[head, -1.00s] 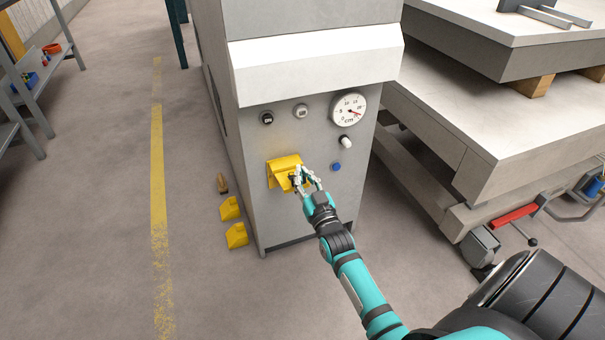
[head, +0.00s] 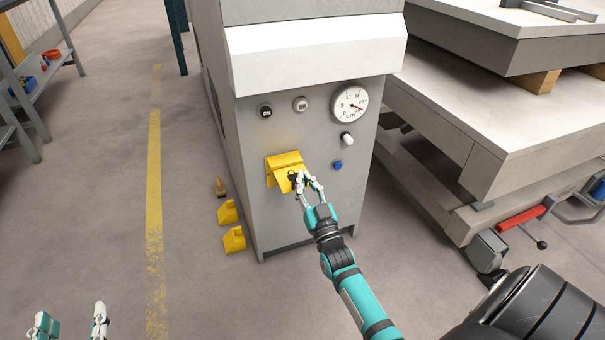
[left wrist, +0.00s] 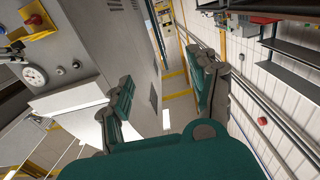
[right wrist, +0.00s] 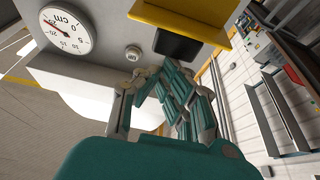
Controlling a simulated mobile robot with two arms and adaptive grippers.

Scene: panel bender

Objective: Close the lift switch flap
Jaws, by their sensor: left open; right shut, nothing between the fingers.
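The yellow lift switch flap (head: 284,168) is on the front panel of the grey machine and slants out from it, apparently raised. A dark mark shows at its lower right. In the left wrist view the yellow flap (left wrist: 48,24) is at the upper left, with a red-orange part beside it. In the right wrist view a yellow part (right wrist: 190,18) crosses the top. My right gripper (head: 308,178) is shut and empty at the flap's right edge; I cannot tell whether it touches. My left gripper (head: 72,322) is open and empty over the floor at the lower left.
A round gauge (head: 350,104), a white knob (head: 347,139) and a blue button (head: 337,165) are right of the flap. Yellow blocks (head: 233,239) lie by the machine's base. Stacked grey slabs (head: 500,130) stand at the right.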

